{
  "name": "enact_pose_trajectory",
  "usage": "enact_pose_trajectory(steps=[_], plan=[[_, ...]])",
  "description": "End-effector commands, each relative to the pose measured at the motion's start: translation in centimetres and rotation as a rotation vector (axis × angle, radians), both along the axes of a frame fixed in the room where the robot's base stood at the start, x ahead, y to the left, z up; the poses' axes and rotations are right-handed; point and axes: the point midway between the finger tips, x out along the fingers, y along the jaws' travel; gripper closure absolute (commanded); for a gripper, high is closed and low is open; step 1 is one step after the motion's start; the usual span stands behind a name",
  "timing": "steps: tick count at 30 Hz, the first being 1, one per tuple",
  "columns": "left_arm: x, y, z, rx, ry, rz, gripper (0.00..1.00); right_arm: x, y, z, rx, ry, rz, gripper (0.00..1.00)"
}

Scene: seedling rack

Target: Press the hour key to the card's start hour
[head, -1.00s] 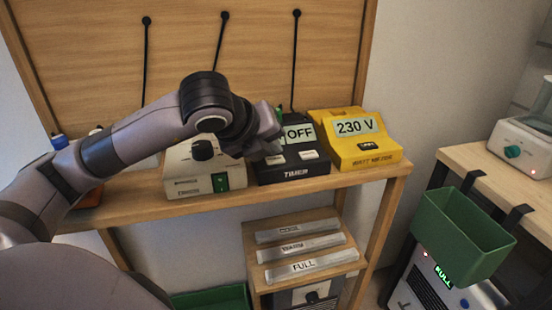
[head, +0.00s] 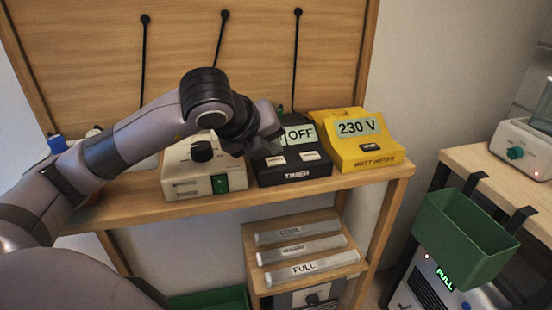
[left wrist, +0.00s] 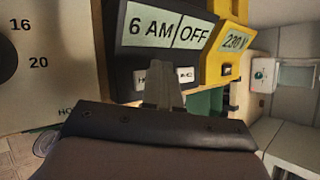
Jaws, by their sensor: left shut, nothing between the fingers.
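The left key (head: 276,161), partly hidden in the left wrist view, has a label starting with H. The right key (head: 310,156) is clear in the head view. My left gripper (left wrist: 163,88) is shut and empty, in front of the keys in the wrist view. Contact cannot be told. No start-hour card is recognisable.
A white device (head: 185,185) with a dark knob and green switch stands left of the timer. A yellow watt meter (head: 365,160) reading "230 V" stands close on its right. A green bin (head: 465,235) hangs from the right-hand table.

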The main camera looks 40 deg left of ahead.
Motion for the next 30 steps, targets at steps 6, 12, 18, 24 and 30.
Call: enact_pose_trajectory(steps=[6, 12, 18, 24, 30], plan=[[0.1, 0.1, 0.5, -0.001, -0.002, 0.000, 1.00, 0.0, 0.0, 0.1, 0.000, 0.000, 0.000, 1.00], [0.1, 0.1, 0.7, 0.000, -0.004, -0.001, 1.00, 0.0, 0.0, 0.3, 0.000, 0.000, 0.000, 1.00], [0.1, 0.1, 2.3, -0.002, -0.006, -0.001, 1.00, 0.0, 0.0, 1.3, 0.000, 0.000, 0.000, 1.00], [0.1, 0.1, 4.3, -0.001, -0.005, -0.002, 1.00, 0.0, 0.0, 2.5, 0.000, 0.000, 0.000, 1.00], [0.1, 0.1, 5.7, -0.001, -0.004, -0.001, 1.00, 0.0, 0.0, 3.3, 0.001, 0.000, -0.001, 1.00]])
